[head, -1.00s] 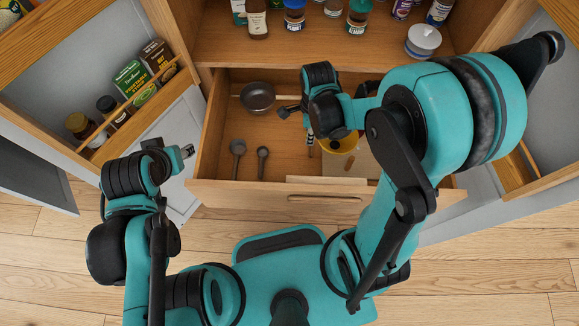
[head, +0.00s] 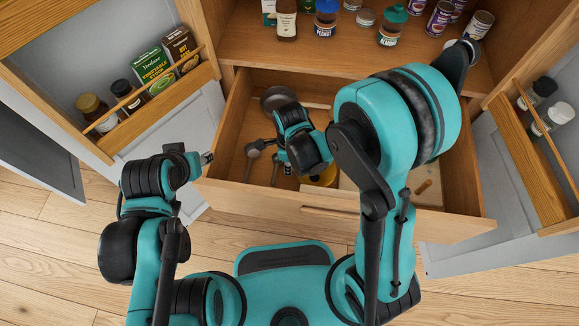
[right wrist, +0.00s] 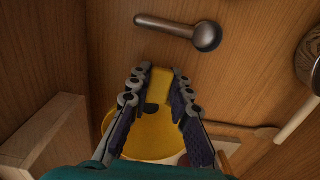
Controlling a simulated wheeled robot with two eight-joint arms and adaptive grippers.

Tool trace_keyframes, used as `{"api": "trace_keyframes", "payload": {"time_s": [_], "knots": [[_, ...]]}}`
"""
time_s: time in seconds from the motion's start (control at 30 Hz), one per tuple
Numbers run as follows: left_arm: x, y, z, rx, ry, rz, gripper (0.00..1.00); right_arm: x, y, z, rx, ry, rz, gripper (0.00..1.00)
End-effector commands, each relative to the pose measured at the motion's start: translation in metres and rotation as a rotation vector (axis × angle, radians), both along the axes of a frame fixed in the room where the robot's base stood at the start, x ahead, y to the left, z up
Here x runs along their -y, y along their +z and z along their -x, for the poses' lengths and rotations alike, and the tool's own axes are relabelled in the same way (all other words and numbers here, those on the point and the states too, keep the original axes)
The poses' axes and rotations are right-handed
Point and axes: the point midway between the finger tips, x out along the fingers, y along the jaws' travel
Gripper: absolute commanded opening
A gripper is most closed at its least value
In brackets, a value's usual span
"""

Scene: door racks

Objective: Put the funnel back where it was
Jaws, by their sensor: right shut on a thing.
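The yellow funnel (head: 325,179) shows in the head view as a small patch below my right gripper (head: 287,168), inside or just above the open drawer. In the right wrist view the yellow funnel (right wrist: 155,138) is between the two fingers of my right gripper (right wrist: 160,84), which is shut on its narrow part. The wide part lies toward the wrist and is partly hidden by the fingers. I cannot tell whether the funnel touches the drawer floor. My left gripper (head: 207,158) is outside the drawer's left front corner, holding nothing visible; its jaws are too small to read.
The drawer (head: 330,211) holds a dark pan (head: 276,97), a measuring spoon (head: 253,148), and a light wooden board (head: 352,190). A metal spoon (right wrist: 180,29) lies ahead of the fingers. Jars stand on the shelf (head: 300,60) above. Open doors with racks flank both sides.

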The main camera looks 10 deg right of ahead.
Motion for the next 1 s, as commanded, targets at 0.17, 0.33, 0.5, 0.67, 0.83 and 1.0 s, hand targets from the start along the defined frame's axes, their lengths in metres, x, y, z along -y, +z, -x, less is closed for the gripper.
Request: {"api": "trace_keyframes", "payload": {"time_s": [0.17, 0.33, 0.5, 0.67, 0.83, 1.0], "knots": [[0.000, 0.000, 0.000, 0.000, 0.000, 0.000, 0.42, 0.000, -0.001, 0.000, 0.000, 0.000, 0.000, 0.00], [0.000, -0.004, 0.000, 0.000, 0.000, 0.000, 0.42, 0.000, -0.005, 0.000, 0.000, 0.000, 0.000, 0.00], [0.000, -0.004, 0.000, 0.000, 0.000, 0.000, 0.42, 0.000, -0.005, 0.000, 0.000, 0.000, 0.000, 0.40], [0.000, -0.004, 0.000, 0.000, 0.000, 0.000, 0.42, 0.000, -0.004, 0.000, 0.000, 0.000, 0.000, 0.40], [0.000, 0.001, 0.000, 0.000, 0.000, 0.000, 0.42, 0.000, 0.000, 0.000, 0.000, 0.000, 0.000, 0.40], [0.000, 0.014, 0.000, 0.000, 0.000, 0.000, 0.42, 0.001, 0.028, 0.000, 0.000, 0.000, 0.000, 0.40]]}}
